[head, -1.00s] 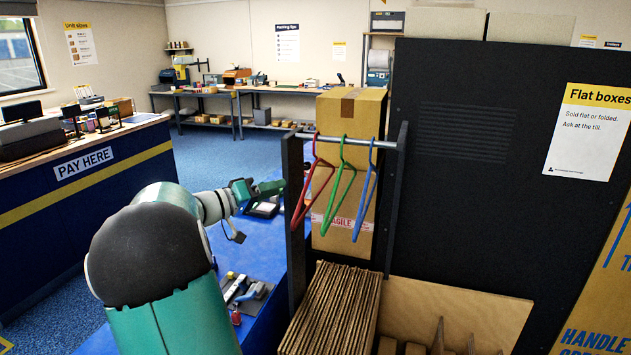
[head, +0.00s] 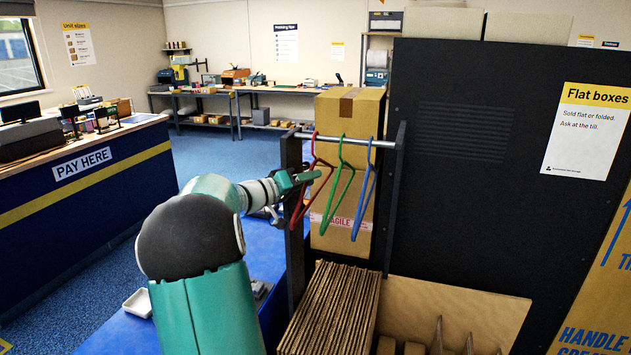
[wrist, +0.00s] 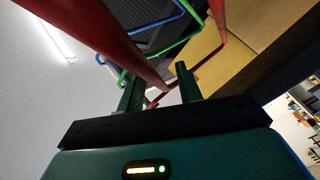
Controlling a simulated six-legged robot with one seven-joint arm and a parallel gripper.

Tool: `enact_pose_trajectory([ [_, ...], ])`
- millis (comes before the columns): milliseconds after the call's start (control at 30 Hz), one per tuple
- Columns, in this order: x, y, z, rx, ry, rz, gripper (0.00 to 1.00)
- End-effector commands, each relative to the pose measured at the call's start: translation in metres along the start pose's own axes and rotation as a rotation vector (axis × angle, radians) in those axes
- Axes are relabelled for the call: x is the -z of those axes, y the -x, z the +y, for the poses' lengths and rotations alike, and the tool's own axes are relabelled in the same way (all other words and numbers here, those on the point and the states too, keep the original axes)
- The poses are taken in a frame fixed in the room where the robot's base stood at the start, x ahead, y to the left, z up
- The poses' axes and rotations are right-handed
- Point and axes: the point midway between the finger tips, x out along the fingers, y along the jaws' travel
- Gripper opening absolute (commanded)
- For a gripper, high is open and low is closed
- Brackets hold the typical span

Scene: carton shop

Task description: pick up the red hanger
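The red hanger (head: 304,208) hangs leftmost on the metal rail, left of the green hanger (head: 339,200) and the blue hanger (head: 365,202). My gripper (head: 308,177) is at the red hanger's upper part, reaching in from the left. In the wrist view, my gripper (wrist: 160,88) has its two fingers apart with a gap between them. The red hanger (wrist: 95,40) looms large and close, crossing in front of the left finger toward the gap. I cannot tell whether a finger touches it. The green and blue hangers show just beyond.
The rail (head: 345,141) is held by dark posts (head: 292,230) close to my arm. A tall carton (head: 355,115) stands behind the hangers. Stacked flat cardboard (head: 330,310) is below. A blue-topped table (head: 125,335) lies under my arm, with a white tray (head: 138,302).

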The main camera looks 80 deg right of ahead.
Motion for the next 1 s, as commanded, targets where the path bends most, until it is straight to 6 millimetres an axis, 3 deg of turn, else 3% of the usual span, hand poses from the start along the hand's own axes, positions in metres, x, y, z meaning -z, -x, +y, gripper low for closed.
enact_pose_trajectory([
  [33, 0.000, 0.000, 0.000, 0.000, 0.000, 0.000, 0.35],
  [200, 0.000, 0.000, 0.000, 0.000, 0.000, -0.001, 0.02],
  [233, 0.000, 0.000, 0.000, 0.000, 0.000, -0.001, 0.00],
  [667, 0.000, 0.002, 0.004, -0.001, -0.001, 0.000, 0.00],
  [1000, -0.002, 0.021, 0.038, 0.000, -0.002, 0.000, 0.00],
])
